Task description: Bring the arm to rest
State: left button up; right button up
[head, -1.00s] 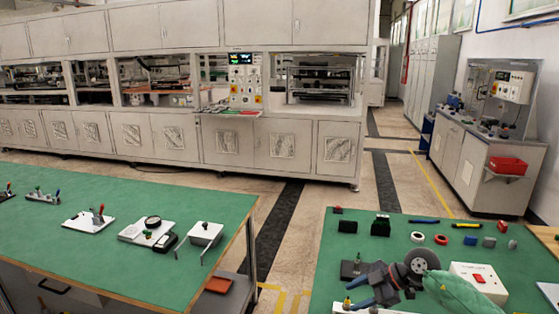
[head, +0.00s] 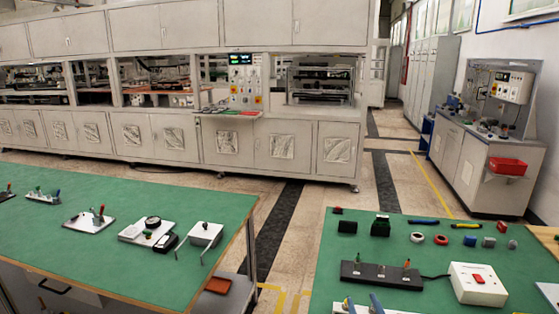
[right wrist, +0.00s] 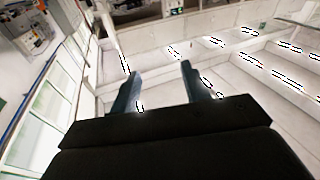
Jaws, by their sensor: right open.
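That view is tilted and shows pale walls and beams, with no table behind the fingers. My left gripper is not in view.
The right green table (head: 330,245) holds a black terminal strip (head: 382,274), a white box with a red switch (head: 478,283) and several small parts. The left green table (head: 200,190) carries several fixtures. A floor gap (head: 285,220) separates the tables.

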jog(key=s+d+f+m+g+h, duration=0.25)
jog(key=s+f+g, duration=0.85)
jog(key=s+f, duration=0.75)
jog(key=s+a+f+n+g, duration=0.2)
jog(key=s+g, duration=0.3)
jog(key=s, duration=0.6)
jog(key=a+f+g, duration=0.1)
jog(key=a+f, duration=0.2)
jog(key=f, duration=0.5)
jog(key=s+a+f+y, duration=0.1)
jog(key=a+f, duration=0.2)
jog(key=f, duration=0.4)
jog(key=shift+s+f+g, duration=0.15)
jog(key=shift+f+g, duration=0.25)
jog(key=shift+d+y, duration=0.1)
jog(key=shift+y, duration=0.15)
